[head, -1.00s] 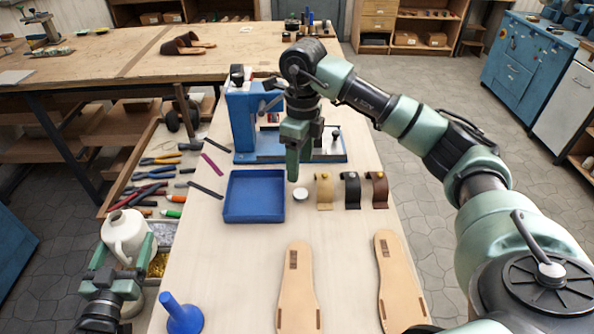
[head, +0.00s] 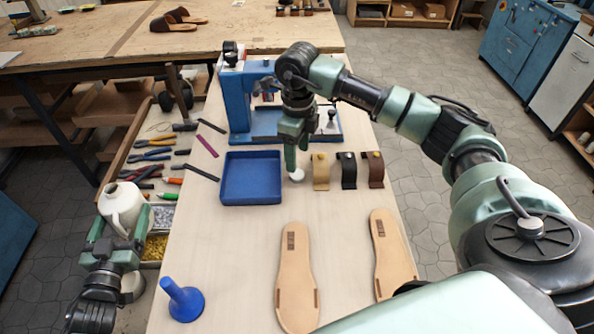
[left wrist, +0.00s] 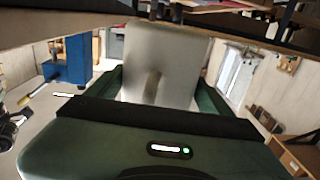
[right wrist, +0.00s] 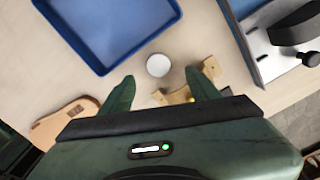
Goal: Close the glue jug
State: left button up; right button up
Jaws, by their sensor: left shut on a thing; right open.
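The glue jug (head: 121,206) is a cream-white jug at the left, beside the table's left edge. My left gripper (head: 119,232) is shut on it, and the jug's pale body (left wrist: 160,65) fills the space between the fingers in the left wrist view. A small round white cap (head: 297,175) lies on the table just right of the blue tray; it also shows in the right wrist view (right wrist: 158,65). My right gripper (right wrist: 160,88) is open above the table, with the cap just ahead of its fingertips and not between them. The jug's mouth is too small to judge.
The blue tray (head: 223,197) is left of the cap. Several sandal straps (head: 320,172) stand close on its right. A blue press (head: 240,100) stands behind. Sandal soles (head: 297,270) and a blue funnel (head: 183,300) lie nearer. Tools fill a side shelf at the left.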

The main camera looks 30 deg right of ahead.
aim_at(297, 174)
pick_arm(q)
jog(key=shift+r, duration=0.15)
pick_arm(e)
jog(key=shift+f, duration=0.55)
pick_arm(q)
jog(key=shift+r, duration=0.3)
pick_arm(e)
jog(key=shift+f, duration=0.15)
pick_arm(q)
notch_tip(297, 174, up, 2)
jog(key=p, duration=0.3)
jog(key=shift+r, duration=0.15)
pick_arm(e)
notch_tip(297, 174, down, 4)
jog(key=shift+s+a+f, duration=0.1)
jog(key=shift+a+f, duration=0.05)
jog(key=shift+f, duration=0.3)
grip_shut()
